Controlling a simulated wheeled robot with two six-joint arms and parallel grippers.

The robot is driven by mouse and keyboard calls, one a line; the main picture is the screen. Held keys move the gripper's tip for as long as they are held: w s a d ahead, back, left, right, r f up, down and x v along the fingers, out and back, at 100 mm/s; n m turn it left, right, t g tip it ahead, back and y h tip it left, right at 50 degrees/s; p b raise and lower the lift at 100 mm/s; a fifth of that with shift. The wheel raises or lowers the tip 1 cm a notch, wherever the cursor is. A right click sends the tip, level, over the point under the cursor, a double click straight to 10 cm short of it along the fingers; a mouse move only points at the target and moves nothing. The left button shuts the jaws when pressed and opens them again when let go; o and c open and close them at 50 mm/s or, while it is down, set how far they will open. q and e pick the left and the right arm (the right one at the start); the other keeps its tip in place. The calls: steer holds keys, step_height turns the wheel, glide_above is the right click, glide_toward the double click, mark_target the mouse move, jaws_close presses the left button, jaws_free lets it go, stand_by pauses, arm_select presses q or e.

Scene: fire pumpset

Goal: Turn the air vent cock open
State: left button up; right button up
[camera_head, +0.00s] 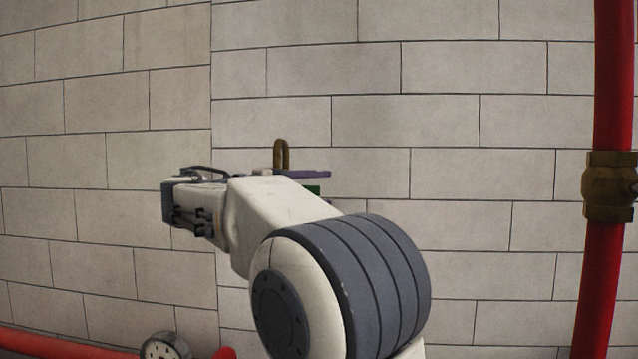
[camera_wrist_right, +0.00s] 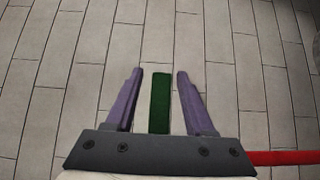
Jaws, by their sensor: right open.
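A green bar (camera_wrist_right: 160,103), apparently the handle of the air vent cock, stands between the two purple fingers of my right gripper (camera_wrist_right: 160,72) in the right wrist view. The fingers are open, with a gap on each side of the bar. In the head view a purple finger of the right gripper (camera_head: 318,174) and a bit of the green bar (camera_head: 313,189) show behind my arm. A brass loop (camera_head: 281,153) rises just behind the wrist, probably part of the cock. My arm hides the rest of the cock. My left gripper is not in view.
A red vertical pipe (camera_head: 607,90) with a brass fitting (camera_head: 609,187) stands at the right. A round gauge (camera_head: 165,347) and red pipe (camera_head: 60,345) show at the lower left. A pale block wall (camera_head: 450,120) fills the background.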

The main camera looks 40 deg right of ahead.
steer(key=shift+d, duration=0.2)
jaws_close()
stand_by(1.4)
